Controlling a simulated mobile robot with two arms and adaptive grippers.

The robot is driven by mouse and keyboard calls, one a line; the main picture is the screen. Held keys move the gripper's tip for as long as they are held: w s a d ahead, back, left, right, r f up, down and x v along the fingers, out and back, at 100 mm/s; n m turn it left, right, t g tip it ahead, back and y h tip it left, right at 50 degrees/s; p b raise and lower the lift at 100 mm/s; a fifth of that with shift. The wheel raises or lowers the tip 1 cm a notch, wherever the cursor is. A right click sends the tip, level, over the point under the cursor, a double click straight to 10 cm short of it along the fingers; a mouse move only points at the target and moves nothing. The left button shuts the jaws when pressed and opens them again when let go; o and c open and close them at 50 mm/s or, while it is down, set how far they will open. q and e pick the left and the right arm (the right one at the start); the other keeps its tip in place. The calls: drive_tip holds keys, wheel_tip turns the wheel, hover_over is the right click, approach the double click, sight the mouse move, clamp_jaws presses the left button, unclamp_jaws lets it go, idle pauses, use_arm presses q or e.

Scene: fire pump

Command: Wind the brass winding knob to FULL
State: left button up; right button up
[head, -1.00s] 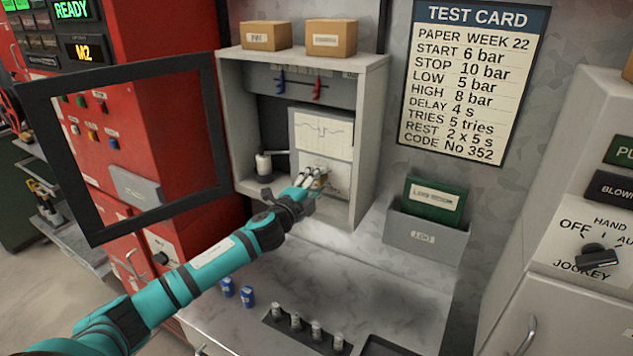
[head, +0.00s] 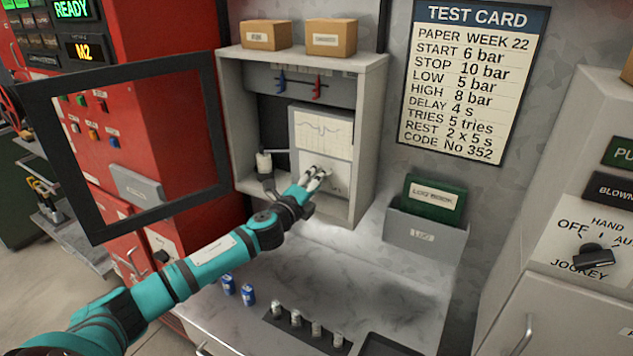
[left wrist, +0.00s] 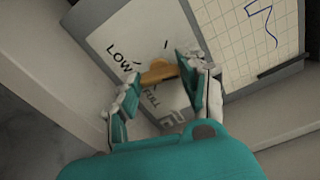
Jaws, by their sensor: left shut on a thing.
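The brass winding knob (left wrist: 158,72) shows in the left wrist view, on a pale plate marked LOW at the upper left and FULL below it. My left gripper (left wrist: 158,88) is shut on the knob, one finger on each side. In the head view the left gripper (head: 315,178) reaches into the open recorder cabinet, below the chart paper (head: 323,135), and its fingers cover most of the knob. I cannot tell the knob's exact pointing against the marks. My right gripper is not in view.
The cabinet's right wall (head: 365,150) stands close beside the left gripper. Its framed door (head: 222,125) hangs open to the left. A black-and-white roll holder (head: 264,165) is inside at left. Blue cans (head: 248,293) and a rack of small cylinders (head: 296,322) stand on the worktop.

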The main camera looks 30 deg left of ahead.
use_arm(q)
drive_tip(key=shift+f, duration=0.1)
drive_tip(key=o, duration=1.2)
drive_tip(key=shift+c, duration=0.2)
drive_tip(key=shift+s, duration=0.1)
drive_tip(key=s, duration=1.2)
drive_tip(key=shift+d, duration=0.3)
drive_tip(key=shift+w, duration=0.1)
